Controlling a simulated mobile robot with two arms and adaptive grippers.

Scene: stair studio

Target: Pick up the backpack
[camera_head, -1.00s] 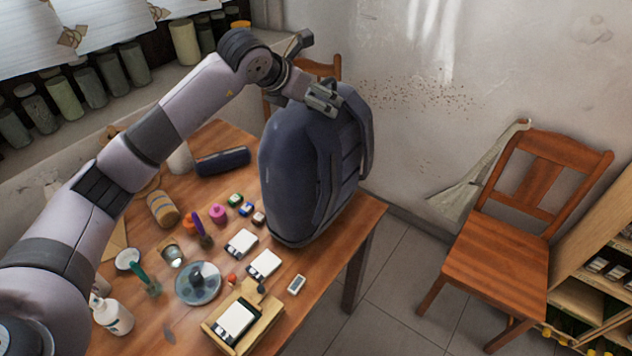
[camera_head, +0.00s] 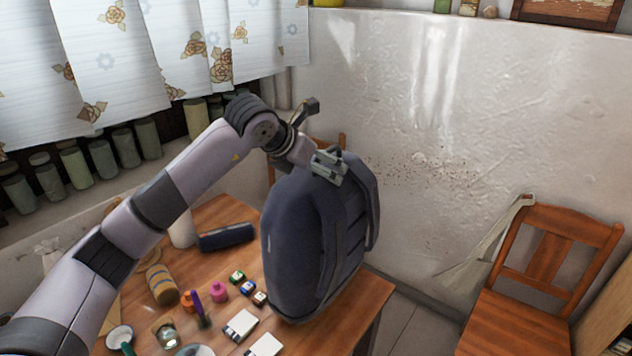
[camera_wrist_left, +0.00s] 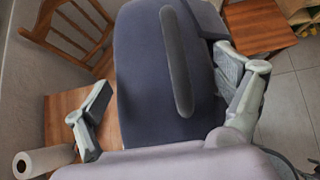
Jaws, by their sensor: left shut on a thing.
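The dark blue-grey backpack (camera_head: 295,240) stands upright at the right end of the wooden table (camera_head: 368,305). Its base appears to be at the tabletop; I cannot tell if there is a small gap. My left gripper (camera_head: 328,168) is at the top of the backpack and shut on it. In the left wrist view the backpack (camera_wrist_left: 150,90) fills the middle, with a gripper finger on each side. The exact contact of the fingers is partly hidden. My right gripper is not in view.
Small bottles, white cards and a dark blue case (camera_head: 226,237) lie left of the backpack. A wooden chair (camera_head: 545,270) stands at the right, with floor between it and the table. Another chair is behind the backpack. A paper roll (camera_wrist_left: 42,161) shows in the left wrist view.

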